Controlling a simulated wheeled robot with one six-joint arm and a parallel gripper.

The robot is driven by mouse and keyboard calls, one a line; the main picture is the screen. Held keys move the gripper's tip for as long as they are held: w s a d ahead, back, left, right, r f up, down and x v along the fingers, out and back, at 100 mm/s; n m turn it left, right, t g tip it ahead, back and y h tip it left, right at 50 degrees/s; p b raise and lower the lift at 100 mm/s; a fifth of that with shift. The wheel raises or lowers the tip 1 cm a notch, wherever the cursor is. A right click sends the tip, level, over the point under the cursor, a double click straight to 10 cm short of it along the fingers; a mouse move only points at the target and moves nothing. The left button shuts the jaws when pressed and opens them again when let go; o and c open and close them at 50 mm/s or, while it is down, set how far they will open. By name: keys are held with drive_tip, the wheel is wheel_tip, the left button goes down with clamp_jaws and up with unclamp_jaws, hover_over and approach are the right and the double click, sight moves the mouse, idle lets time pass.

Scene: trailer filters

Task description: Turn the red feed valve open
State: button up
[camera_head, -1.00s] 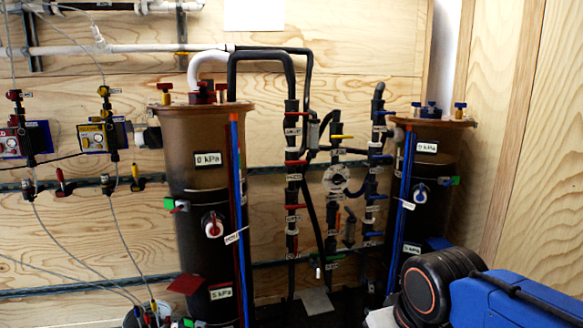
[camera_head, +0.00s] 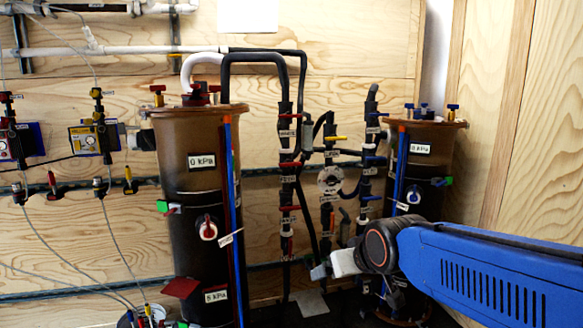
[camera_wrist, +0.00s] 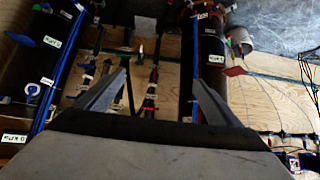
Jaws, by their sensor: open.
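Several red-handled valves sit on the black middle pipe. One red handle (camera_head: 289,164) is high on it and another red handle (camera_head: 290,208) is lower. Their labels are too small to read, so I cannot tell which is the feed valve. My gripper (camera_head: 319,271) is low and to the right of that pipe in the head view, at the end of the blue arm. In the wrist view my gripper (camera_wrist: 158,74) has its two fingers spread, with nothing between them but the pipes behind. The red-valved pipe (camera_wrist: 151,90) shows there between the fingers, apart from them.
A large brown filter column (camera_head: 178,240) stands left of the pipes and a second column (camera_head: 425,160) stands right. Blue and yellow handles stick out on neighbouring pipes. A red flag-like plate (camera_head: 181,287) juts from the left column. A wooden wall closes the right side.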

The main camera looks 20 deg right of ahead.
sight(291, 165)
drive_tip(key=w+r+t, duration=0.5)
drive_tip(key=w+r, duration=0.2)
drive_tip(key=w, duration=0.6)
drive_tip(key=w+r+t, duration=0.4)
drive_tip(key=w+r, duration=0.3)
drive_tip(key=w, duration=2.3)
drive_tip(key=shift+d+r, duration=0.1)
drive_tip(key=shift+r, duration=0.05)
drive_tip(key=c, duration=1)
